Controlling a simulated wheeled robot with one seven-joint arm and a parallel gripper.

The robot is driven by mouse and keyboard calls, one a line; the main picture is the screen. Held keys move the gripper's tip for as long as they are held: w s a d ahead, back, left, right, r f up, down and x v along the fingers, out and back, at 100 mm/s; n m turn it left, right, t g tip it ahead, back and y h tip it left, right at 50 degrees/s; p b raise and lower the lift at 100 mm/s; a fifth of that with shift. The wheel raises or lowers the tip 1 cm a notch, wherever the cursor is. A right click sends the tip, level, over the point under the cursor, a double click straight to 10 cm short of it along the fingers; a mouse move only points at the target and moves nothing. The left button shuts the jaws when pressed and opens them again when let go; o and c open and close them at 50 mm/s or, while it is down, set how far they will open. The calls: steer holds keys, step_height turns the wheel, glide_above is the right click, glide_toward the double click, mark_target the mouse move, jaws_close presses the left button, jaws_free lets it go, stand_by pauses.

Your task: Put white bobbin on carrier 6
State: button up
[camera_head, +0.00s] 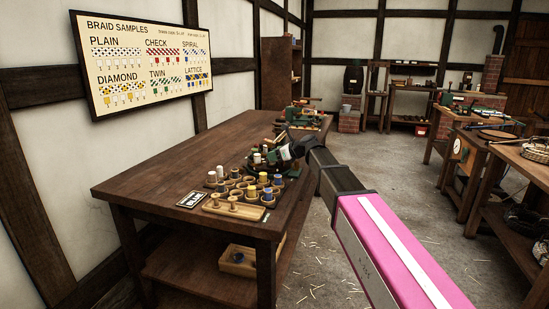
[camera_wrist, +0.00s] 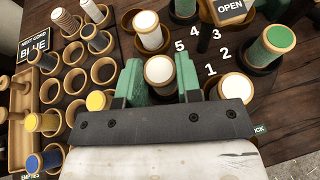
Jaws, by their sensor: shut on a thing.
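My gripper (camera_wrist: 160,78) has its green fingers on both sides of a white bobbin (camera_wrist: 159,70), shut on it. It holds the bobbin with its pale end facing the camera, at the left of a ring of numbers 1 to 5. No numeral 6 shows; the right finger and gripper body hide part of the ring. Carrier 6 cannot be picked out, and I cannot tell whether the bobbin's base touches anything. Another white bobbin (camera_wrist: 148,24) stands in a wooden cup just beyond. In the head view my gripper (camera_head: 284,153) is over the table's right side.
A white-topped bobbin (camera_wrist: 236,86) and a green bobbin (camera_wrist: 272,42) stand at the right of the ring. A rack of wooden cups (camera_wrist: 75,80) lies left, with a "NEXT CORD BLUE" sign (camera_wrist: 36,42). An "OPEN" sign (camera_wrist: 230,8) is at the top. The table's left (camera_head: 165,165) is clear.

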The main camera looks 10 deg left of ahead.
steer(key=shift+f, duration=0.35)
steer(key=shift+f, duration=0.15)
steer(key=o, duration=0.9)
